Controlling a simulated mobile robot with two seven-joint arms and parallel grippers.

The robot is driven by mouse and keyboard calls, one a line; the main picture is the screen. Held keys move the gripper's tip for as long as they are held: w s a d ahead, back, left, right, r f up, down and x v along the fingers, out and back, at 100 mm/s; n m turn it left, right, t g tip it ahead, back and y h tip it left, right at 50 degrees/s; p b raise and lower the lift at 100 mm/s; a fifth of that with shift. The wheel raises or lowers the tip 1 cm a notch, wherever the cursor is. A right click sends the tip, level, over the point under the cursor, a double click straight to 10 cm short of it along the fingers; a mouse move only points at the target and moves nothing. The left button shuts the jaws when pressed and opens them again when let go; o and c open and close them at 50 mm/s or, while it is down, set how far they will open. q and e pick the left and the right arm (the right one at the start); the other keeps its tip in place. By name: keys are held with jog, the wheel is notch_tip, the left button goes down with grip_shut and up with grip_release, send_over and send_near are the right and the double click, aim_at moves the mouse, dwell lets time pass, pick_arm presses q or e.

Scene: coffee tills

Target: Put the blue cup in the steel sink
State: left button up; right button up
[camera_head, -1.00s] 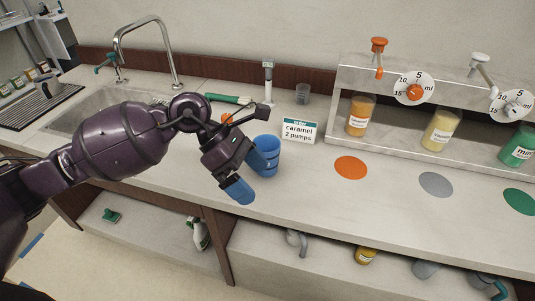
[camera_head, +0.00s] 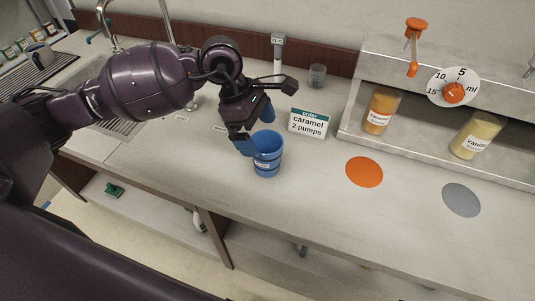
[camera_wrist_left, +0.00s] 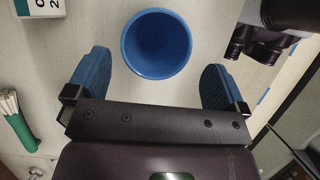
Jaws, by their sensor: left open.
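The blue cup (camera_head: 267,154) stands upright on the counter in front of the order card. My left gripper (camera_head: 256,128) is open just beside and behind the cup, with its blue fingertips close to the rim. In the left wrist view the cup (camera_wrist_left: 157,43) lies ahead of and between the two spread fingers (camera_wrist_left: 155,85), not gripped. The steel sink (camera_head: 118,126) is at the left, mostly hidden behind my left arm. My right gripper cannot be made out in the head view; a dark arm part shows at the wrist view's upper right.
The syrup shelf (camera_head: 425,120) with bottles is at right. An orange disc (camera_head: 364,172) and a grey disc (camera_head: 461,200) mark the counter. The front counter is clear.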

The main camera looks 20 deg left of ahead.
aim_at(278, 165)
pick_arm(q)
jog(key=shift+w+x, duration=0.15)
jog(key=shift+x, duration=1.4)
jog(key=shift+w+x, duration=0.1)
jog(key=shift+x, duration=1.45)
jog(key=shift+d, duration=0.2)
jog(key=shift+r, duration=0.1)
jog(key=shift+c, duration=0.3)
jog(key=c, duration=1)
jog(key=shift+r, duration=0.1)
